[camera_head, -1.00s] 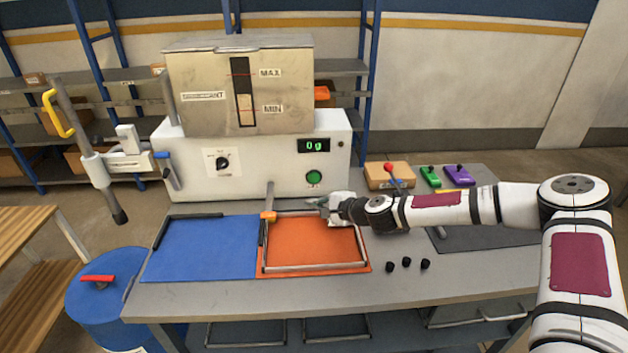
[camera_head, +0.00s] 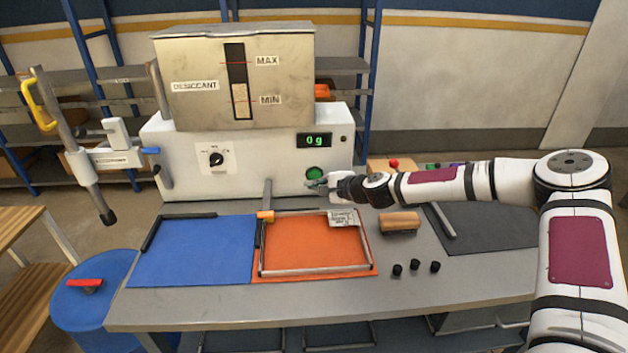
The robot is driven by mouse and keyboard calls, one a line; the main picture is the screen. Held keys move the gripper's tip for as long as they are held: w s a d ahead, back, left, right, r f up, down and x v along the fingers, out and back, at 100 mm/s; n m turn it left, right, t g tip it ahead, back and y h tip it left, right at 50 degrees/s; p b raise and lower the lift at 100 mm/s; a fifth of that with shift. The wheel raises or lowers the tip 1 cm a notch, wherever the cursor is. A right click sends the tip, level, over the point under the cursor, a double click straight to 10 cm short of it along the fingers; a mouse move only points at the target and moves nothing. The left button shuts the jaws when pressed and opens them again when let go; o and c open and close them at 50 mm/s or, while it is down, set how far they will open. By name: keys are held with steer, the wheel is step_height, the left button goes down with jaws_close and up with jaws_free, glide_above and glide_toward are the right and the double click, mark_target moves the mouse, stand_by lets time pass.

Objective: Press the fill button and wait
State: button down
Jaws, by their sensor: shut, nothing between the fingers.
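The green fill button (camera_head: 314,172) is on the lower right of the white dispenser's front panel (camera_head: 262,165). The display (camera_head: 314,140) above it reads 0 g. My gripper (camera_head: 312,184) is shut and empty, with its fingertips just below the button's lower edge in the picture. I cannot tell whether it touches the panel or button. The metal desiccant hopper (camera_head: 200,65) on top has a window with MAX and MIN marks, and its pale content shows near MIN. A dial (camera_head: 217,159) is left on the panel.
An orange mat (camera_head: 310,247) with a metal frame and a white label lies below my gripper. A blue mat (camera_head: 190,250) is left of it. A wooden-topped block (camera_head: 399,222) and black knobs (camera_head: 415,268) are to the right. A blue drum (camera_head: 95,300) stands at front left.

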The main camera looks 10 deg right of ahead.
steer(key=shift+w, duration=0.6)
stand_by(1.1)
steer(key=shift+w+b, duration=0.4)
steer(key=shift+b, duration=0.05)
steer(key=shift+w+b, duration=0.35)
steer(key=shift+w, duration=0.2)
stand_by(0.6)
steer(key=shift+s, duration=0.15)
steer(key=shift+s+p, duration=0.7)
steer(key=shift+s, duration=0.15)
